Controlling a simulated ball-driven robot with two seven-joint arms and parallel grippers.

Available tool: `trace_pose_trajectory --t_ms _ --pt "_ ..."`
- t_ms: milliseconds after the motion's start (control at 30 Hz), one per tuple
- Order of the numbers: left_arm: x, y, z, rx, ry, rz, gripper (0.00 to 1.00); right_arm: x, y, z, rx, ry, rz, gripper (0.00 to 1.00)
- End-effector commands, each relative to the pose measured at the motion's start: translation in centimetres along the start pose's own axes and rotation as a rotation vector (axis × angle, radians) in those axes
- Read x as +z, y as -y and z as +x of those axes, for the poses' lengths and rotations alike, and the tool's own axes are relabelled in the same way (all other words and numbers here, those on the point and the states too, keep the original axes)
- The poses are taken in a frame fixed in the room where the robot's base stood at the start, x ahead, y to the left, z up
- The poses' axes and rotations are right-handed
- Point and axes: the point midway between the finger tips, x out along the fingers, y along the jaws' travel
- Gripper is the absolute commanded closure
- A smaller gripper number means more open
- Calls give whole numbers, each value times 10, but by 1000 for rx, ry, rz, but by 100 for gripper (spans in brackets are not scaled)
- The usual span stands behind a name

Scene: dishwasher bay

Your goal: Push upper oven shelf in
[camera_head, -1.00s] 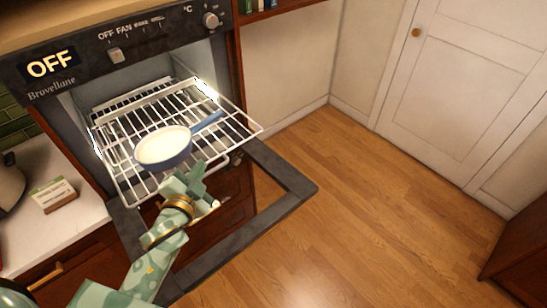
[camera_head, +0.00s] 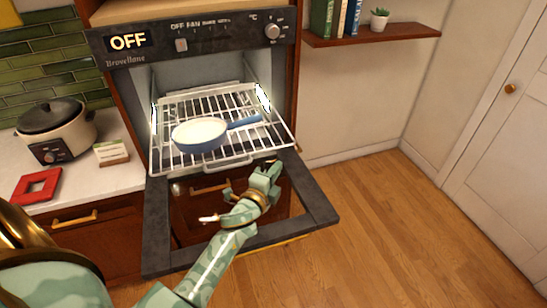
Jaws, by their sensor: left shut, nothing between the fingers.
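The oven shelf (camera_head: 243,105) is a white wire rack that sticks out of the open oven (camera_head: 197,75). A blue pan (camera_head: 213,143) with a pale inside stands on it, its handle pointing right. My left gripper (camera_head: 270,170), pale green, is shut and empty. It appears just in front of and below the right part of the shelf's front edge; I cannot tell whether it touches the shelf. My right gripper is not in view.
The oven door (camera_head: 322,208) is folded down below the shelf, under my left arm. A cooker pot (camera_head: 55,130), a small card box (camera_head: 111,153) and a red square (camera_head: 37,185) are on the counter at left. The wooden floor (camera_head: 400,240) at right is clear.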

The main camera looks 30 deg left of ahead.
Motion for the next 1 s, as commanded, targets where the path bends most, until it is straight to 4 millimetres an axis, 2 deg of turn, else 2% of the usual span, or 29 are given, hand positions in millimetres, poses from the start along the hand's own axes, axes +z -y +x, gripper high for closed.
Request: trace_pose_trajectory --t_ms 100,300,833,1000 --pt "6 0 21 0 1 1 100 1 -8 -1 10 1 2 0" --pt "23 0 38 1 1 -1 100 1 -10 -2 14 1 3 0" --pt "30 -1 42 1 1 -1 100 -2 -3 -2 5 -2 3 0" --pt "39 -1 46 1 1 1 100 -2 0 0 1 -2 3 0"
